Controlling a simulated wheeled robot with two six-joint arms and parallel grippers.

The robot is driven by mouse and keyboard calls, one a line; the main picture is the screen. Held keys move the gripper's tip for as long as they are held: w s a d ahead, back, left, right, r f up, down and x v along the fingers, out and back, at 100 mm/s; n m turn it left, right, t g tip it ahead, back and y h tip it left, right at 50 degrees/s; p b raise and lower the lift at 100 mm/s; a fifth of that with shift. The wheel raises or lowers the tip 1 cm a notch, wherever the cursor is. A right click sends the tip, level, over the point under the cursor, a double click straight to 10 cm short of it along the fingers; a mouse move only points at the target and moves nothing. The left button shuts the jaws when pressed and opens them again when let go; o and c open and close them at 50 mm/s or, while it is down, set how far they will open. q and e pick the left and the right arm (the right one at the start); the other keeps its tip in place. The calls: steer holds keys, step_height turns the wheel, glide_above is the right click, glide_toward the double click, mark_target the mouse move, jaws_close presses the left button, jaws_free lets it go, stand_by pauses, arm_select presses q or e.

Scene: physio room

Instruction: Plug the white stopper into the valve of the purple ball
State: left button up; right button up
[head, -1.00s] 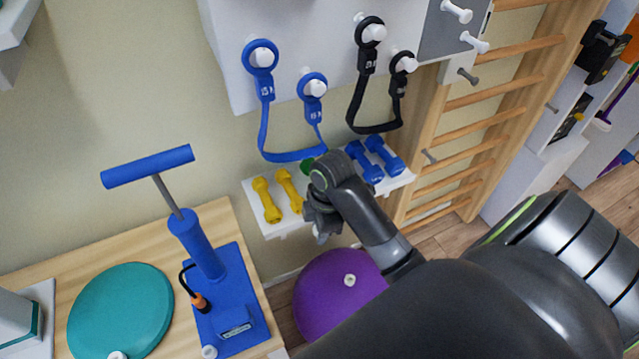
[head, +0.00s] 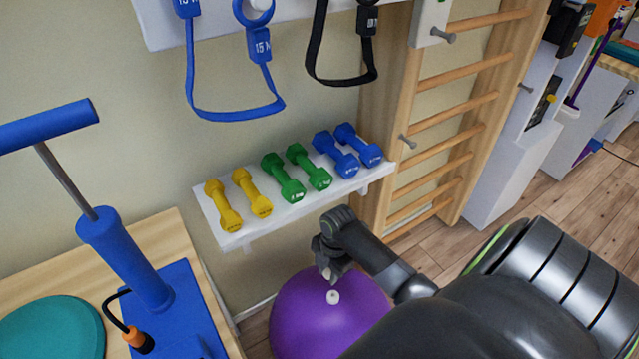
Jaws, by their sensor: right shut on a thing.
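The purple ball (head: 300,320) rests low, below the dumbbell shelf, partly hidden by my right arm. Its white valve (head: 333,297) shows on the upper side facing me. My right gripper (head: 328,271) is shut and points down, just above and slightly left of the valve. A small whitish bit at its fingertips is the white stopper (head: 326,275), mostly hidden by the fingers. The stopper looks apart from the valve, though the exact gap is hard to tell. My left gripper is not in view.
A white shelf (head: 222,241) with yellow, green and blue dumbbells is on the wall above the ball. A wooden table (head: 182,245) with a blue pump (head: 125,262) and a teal disc (head: 50,330) stands at left. Wooden wall bars (head: 455,150) rise at right.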

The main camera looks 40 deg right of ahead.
steer(key=b, duration=0.1)
glide_above(332, 300)
steer(key=d, duration=0.1)
step_height(332, 300, down, 4)
steer(key=shift+n, duration=0.3)
steer(key=f+b, duration=0.1)
steer(key=b, duration=0.1)
steer(key=f+b, duration=0.1)
steer(key=f, duration=0.1)
steer(key=f+b, duration=0.2)
steer(key=shift+w+b, duration=0.3)
steer(key=shift+w, duration=0.05)
steer(key=shift+f+b, duration=0.9)
steer(key=shift+b, duration=0.15)
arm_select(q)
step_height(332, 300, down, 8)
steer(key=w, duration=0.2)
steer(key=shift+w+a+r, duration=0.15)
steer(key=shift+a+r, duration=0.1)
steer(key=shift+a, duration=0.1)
arm_select(e)
steer(key=shift+f, duration=0.15)
arm_select(q)
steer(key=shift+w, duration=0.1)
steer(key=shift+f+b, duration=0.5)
steer(key=shift+b, duration=0.2)
arm_select(e)
steer(key=shift+f, duration=0.85)
